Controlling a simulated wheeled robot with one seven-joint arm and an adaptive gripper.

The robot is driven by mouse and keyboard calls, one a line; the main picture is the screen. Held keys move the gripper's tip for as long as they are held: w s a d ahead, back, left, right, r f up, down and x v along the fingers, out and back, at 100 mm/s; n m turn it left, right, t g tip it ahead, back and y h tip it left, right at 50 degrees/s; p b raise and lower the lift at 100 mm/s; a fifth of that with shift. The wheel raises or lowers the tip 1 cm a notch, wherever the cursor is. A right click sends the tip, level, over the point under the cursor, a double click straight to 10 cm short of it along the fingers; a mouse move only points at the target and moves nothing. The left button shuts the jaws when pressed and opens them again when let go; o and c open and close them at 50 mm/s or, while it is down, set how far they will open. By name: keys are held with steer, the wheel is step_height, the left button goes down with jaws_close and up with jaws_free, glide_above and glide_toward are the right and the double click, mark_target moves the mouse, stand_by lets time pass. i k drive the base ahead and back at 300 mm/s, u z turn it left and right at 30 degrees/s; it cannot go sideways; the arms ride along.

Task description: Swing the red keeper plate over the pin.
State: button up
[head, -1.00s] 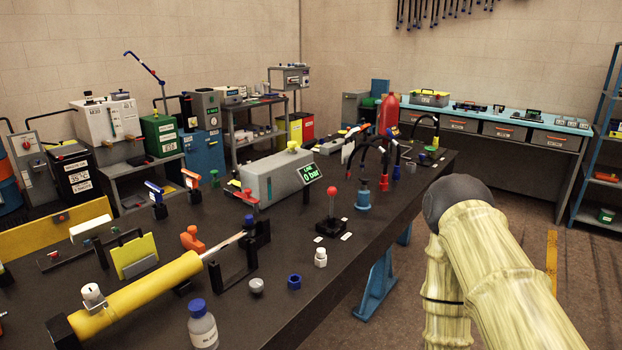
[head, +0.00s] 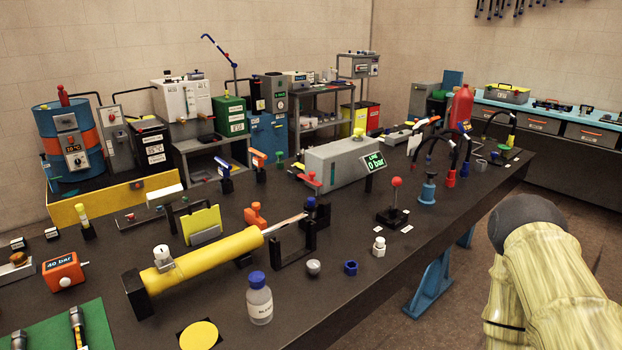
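A yellow hydraulic cylinder (head: 210,258) lies on the dark bench. Its bright rod (head: 287,222) reaches right to a dark bracket (head: 321,213). A larger red lever (head: 308,179) stands behind, by the grey box. My pale, wood-patterned arm is at the lower right, off the bench. My gripper is not in view.
The grey box with a "0 bar" display (head: 374,161), a red-knobbed joystick (head: 396,183), and a blue-capped bottle (head: 258,298) stand on the bench. A black U-shaped stand (head: 294,252) is beside the rod. Floor is open right of the bench.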

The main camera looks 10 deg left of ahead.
mark_target(309, 178)
steer(key=z, duration=1.9)
steer(key=i, duration=1.95)
steer(key=u, duration=3.25)
